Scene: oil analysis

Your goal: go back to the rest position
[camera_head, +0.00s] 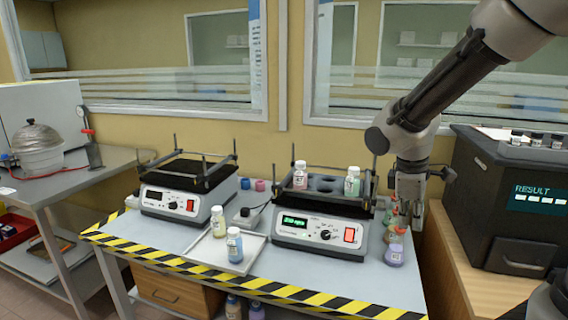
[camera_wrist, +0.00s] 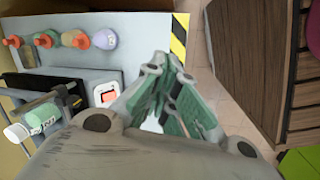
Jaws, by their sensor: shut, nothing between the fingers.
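My gripper (camera_head: 405,222) points down at the right end of the table in the head view, beside the right-hand shaker. In the wrist view its fingers (camera_wrist: 168,98) are closed together with nothing held. Several small flasks (camera_head: 394,255) stand on the table close to the gripper in the head view. The same row of coloured flasks shows at the top left of the wrist view (camera_wrist: 75,39).
The right shaker (camera_head: 318,233) has a lit display and carries two bottles. The left shaker (camera_head: 180,203) is empty. A tray (camera_head: 205,252) holds two bottles. A dark analyser (camera_head: 500,215) with a RESULT screen stands on a wooden cabinet at the right.

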